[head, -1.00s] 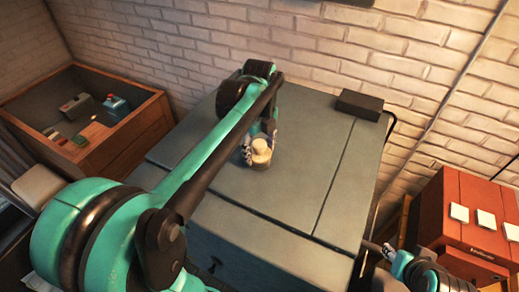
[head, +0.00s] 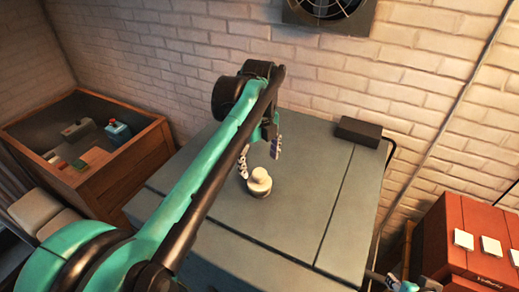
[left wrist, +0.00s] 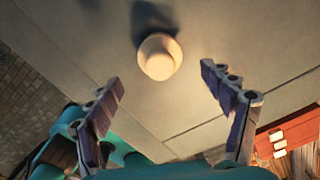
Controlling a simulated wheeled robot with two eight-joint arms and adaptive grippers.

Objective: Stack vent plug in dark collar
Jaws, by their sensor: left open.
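A pale cream, round two-tier piece (head: 259,183), apparently the vent plug, stands upright on the grey table top. A narrow darker edge shows at its base; I cannot tell whether this is the dark collar or shadow. The left wrist view shows the plug (left wrist: 158,57) from above, with a dark patch behind it that looks like shadow. My left gripper (head: 260,165) is open and empty, its fingers just behind and above the plug. In the left wrist view its fingers (left wrist: 160,76) are spread wide, clear of the plug. My right gripper (head: 385,281) barely shows at the bottom edge.
A dark block (head: 359,132) lies at the table's back right. The grey table (head: 310,185) is otherwise largely clear. A wooden crate (head: 130,165) with several items stands at left, and a red cabinet (head: 462,235) stands at right. A brick wall closes the back.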

